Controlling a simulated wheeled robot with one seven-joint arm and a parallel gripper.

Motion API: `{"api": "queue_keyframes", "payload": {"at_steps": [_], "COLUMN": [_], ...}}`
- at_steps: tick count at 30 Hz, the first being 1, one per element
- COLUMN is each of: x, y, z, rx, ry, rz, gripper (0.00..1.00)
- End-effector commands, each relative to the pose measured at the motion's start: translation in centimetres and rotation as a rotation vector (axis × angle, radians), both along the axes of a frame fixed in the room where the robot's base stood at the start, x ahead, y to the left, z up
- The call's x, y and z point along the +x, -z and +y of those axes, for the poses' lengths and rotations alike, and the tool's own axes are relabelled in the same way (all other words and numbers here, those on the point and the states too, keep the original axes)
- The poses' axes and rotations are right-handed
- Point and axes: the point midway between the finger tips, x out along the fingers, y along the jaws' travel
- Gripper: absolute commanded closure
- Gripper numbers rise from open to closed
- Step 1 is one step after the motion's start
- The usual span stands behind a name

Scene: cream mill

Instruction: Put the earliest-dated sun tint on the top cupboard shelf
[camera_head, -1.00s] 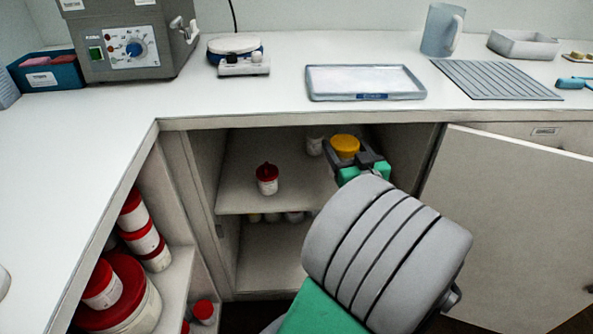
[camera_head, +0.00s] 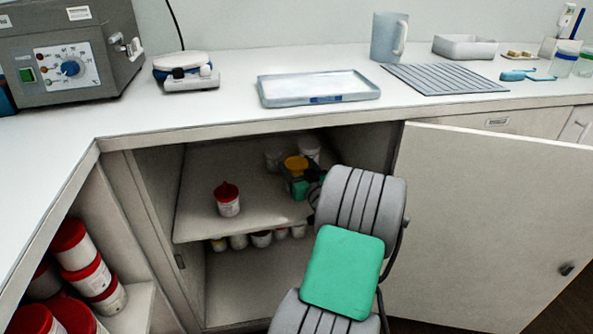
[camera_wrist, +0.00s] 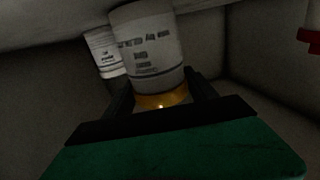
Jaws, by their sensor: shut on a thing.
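My gripper (camera_head: 297,178) is inside the open cupboard, over its upper shelf (camera_head: 200,228), shut on a white jar with a yellow-orange lid (camera_head: 296,163). In the wrist view, which appears upside down, the jar's labelled white body (camera_wrist: 147,45) sits between my fingers. Its dark print is too blurred to read. The jar looks roughly upright in the cupboard. I cannot tell whether its base touches the shelf. Another white labelled jar (camera_wrist: 105,50) stands close behind it. The head view shows white jars (camera_head: 308,148) at the back of this shelf.
A red-lidded jar (camera_head: 228,200) stands near the shelf's front left, with free shelf around it. Several small jars (camera_head: 261,238) sit below. The cupboard door (camera_head: 480,220) is open to the right. Red-lidded tubs (camera_head: 80,250) fill the left shelves. The counter (camera_head: 230,110) overhangs the cupboard.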

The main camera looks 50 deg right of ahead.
Motion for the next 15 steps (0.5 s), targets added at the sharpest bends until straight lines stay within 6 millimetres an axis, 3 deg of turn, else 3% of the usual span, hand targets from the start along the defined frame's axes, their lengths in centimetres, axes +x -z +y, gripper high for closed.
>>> {"api": "queue_keyframes", "payload": {"at_steps": [11,12,15], "x": [0.03,0.01,0.01], "y": [0.32,0.26,0.23], "z": [0.01,0.03,0.03], "rx": [-0.004,-0.003,-0.002], "ry": [-0.001,-0.001,-0.001], "rz": [-0.004,-0.002,-0.002], "gripper": [0.86,0.32,0.24]}}
